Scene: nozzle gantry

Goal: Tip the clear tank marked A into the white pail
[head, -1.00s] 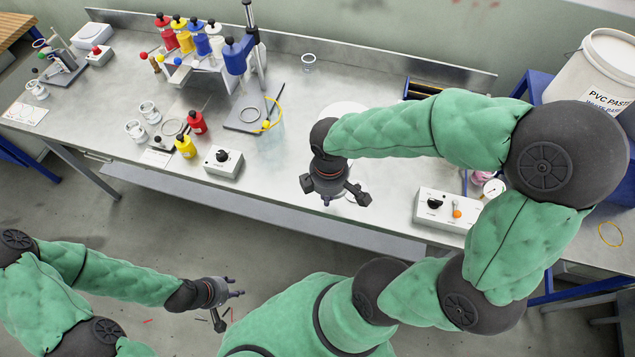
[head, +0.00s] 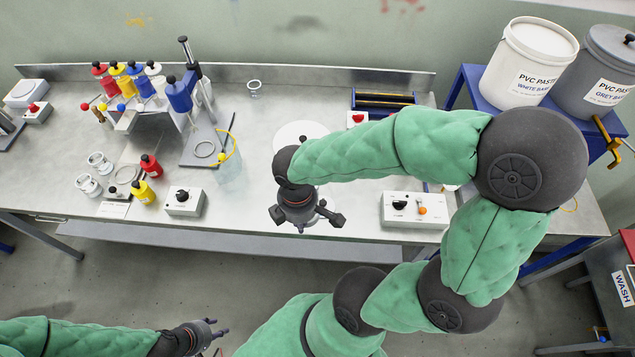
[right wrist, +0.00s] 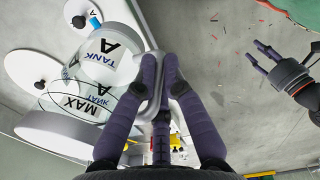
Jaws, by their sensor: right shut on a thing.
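In the right wrist view the clear tank (right wrist: 97,78) carries the marks TANK A and MAX. My right gripper (right wrist: 162,62) is shut on its pale handle (right wrist: 150,85), beside the tank body. The white pail (head: 528,62), labelled PVC PASTE WHITE BASE, stands upright on a blue stand at the back right, well away from that gripper. My left gripper (head: 212,332) is low in front of the bench, its fingers apart and empty; it also shows in the right wrist view (right wrist: 262,56).
A grey pail (head: 597,75) stands beside the white one. A control box (head: 415,210) is right of my right gripper. A white disc (head: 300,133) lies behind it. A clear beaker (head: 228,172), small bottles and a bottle rack occupy the bench's left. A WASH station (head: 615,290) is at far right.

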